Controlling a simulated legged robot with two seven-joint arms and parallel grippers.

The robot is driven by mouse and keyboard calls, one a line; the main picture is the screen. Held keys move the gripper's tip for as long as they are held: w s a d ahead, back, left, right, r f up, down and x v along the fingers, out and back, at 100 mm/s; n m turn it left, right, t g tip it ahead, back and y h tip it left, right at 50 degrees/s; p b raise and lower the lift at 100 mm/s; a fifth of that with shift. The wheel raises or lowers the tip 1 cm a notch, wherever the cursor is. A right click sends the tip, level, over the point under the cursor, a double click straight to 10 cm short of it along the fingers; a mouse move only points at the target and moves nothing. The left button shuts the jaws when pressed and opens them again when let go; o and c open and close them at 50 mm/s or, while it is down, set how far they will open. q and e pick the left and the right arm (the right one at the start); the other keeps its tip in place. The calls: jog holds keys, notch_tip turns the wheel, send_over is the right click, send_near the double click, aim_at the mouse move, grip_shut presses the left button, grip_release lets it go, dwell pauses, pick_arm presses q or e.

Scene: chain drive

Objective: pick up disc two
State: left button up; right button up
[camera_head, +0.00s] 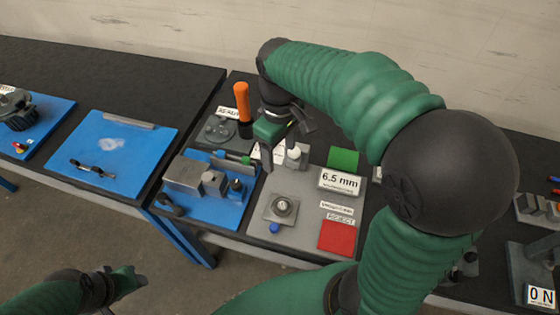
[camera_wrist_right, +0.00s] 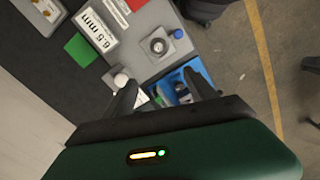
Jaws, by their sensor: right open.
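No part in view is marked as disc two, so I cannot tell which one it is. A round metal piece (camera_head: 281,206) sits on a square grey block on the grey board; it also shows in the right wrist view (camera_wrist_right: 158,46). A white-topped round piece (camera_head: 295,152) stands on another small grey block, close to one right finger in the wrist view (camera_wrist_right: 121,80). My right gripper (camera_head: 284,133) is open and empty above the back of the blue tray (camera_head: 232,220); its fingers show in the wrist view (camera_wrist_right: 163,92). My left gripper (camera_head: 130,281) is low at left, away from the tables.
An orange-handled tool (camera_head: 242,102) stands upright behind the blue tray. Grey blocks (camera_head: 184,175) fill part of the tray. A green square (camera_head: 343,158), a "6.5 mm" sign (camera_head: 339,182) and a red reject square (camera_head: 337,237) lie right. A blue mat (camera_head: 120,150) lies left.

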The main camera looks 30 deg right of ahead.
jog(key=d+f+n, duration=0.1)
jog(key=f+n, duration=0.2)
jog(key=n, duration=0.1)
jog(key=d+f+n+y, duration=0.1)
jog(key=f+n, duration=0.2)
jog(key=n, duration=0.1)
jog(key=s+d+f+n, duration=0.1)
jog(key=f+n, duration=0.3)
jog(key=n, duration=0.1)
jog(key=shift+d, duration=0.15)
jog(key=shift+c, duration=1)
send_over(282, 205)
jog(key=d, duration=0.1)
notch_tip(282, 205, down, 11)
jog(key=shift+s+d+f, duration=0.15)
jog(key=shift+f, duration=0.05)
jog(key=f, duration=0.2)
jog(key=a+f+p, duration=0.1)
jog(key=f, duration=0.1)
jog(key=shift+f, duration=0.35)
jog(key=shift+w+f, duration=0.2)
jog(key=shift+f, duration=0.2)
jog(key=shift+r, duration=0.1)
grip_shut()
